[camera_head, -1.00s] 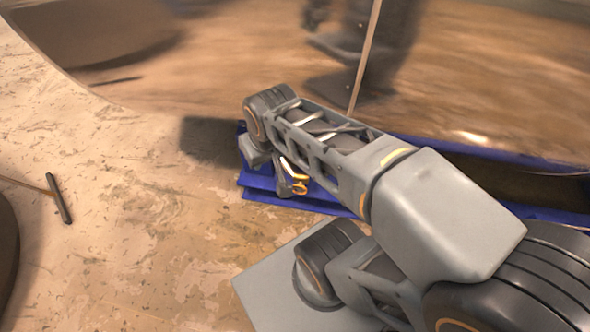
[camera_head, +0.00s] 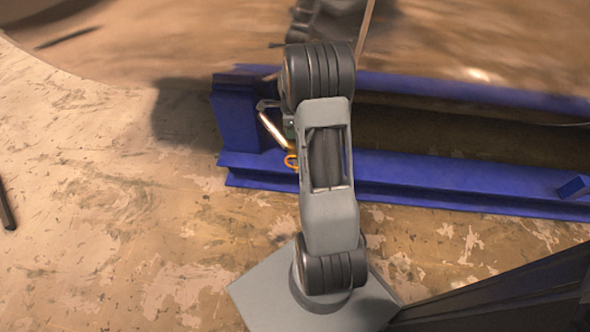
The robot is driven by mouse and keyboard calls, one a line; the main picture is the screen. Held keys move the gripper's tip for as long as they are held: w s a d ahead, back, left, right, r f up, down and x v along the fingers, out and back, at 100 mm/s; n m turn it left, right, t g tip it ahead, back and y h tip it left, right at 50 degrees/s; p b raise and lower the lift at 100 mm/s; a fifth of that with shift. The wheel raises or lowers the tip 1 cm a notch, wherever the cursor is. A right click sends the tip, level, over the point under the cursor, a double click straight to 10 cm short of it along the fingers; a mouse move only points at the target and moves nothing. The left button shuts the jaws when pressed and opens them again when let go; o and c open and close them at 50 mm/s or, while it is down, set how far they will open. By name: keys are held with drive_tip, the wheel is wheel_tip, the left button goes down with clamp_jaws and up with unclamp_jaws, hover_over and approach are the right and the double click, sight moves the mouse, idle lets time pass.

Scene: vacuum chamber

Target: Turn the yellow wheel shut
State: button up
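The yellow wheel is not visible in the head view. My arm stands in the middle of the picture and hides what lies directly behind it. A small dark bracket with a pale rod and an orange loop (camera_head: 291,161) shows just left of my arm's upper joint, in front of the blue beam. It seems to be part of my arm's far end, but I cannot make out fingertips. Whether my gripper is open or shut does not show.
A blue metal beam frame (camera_head: 450,182) runs from behind my arm to the right edge. A shiny curved metal wall (camera_head: 180,40) with blurred reflections rises behind it. The worn tan floor (camera_head: 110,220) is mostly clear at left. A dark rod (camera_head: 6,208) lies at the left edge.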

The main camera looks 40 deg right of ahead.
drive_tip(key=shift+m, duration=0.8)
drive_tip(key=f+b, duration=0.2)
drive_tip(key=f, duration=0.4)
drive_tip(key=d+f+b, duration=0.1)
drive_tip(key=f+b, duration=0.1)
drive_tip(key=f, duration=0.3)
drive_tip(key=f+b, duration=0.2)
drive_tip(key=f, duration=0.4)
drive_tip(key=shift+d+f, duration=0.2)
drive_tip(key=shift+f, duration=0.1)
drive_tip(key=shift+c, duration=0.2)
clamp_jaws()
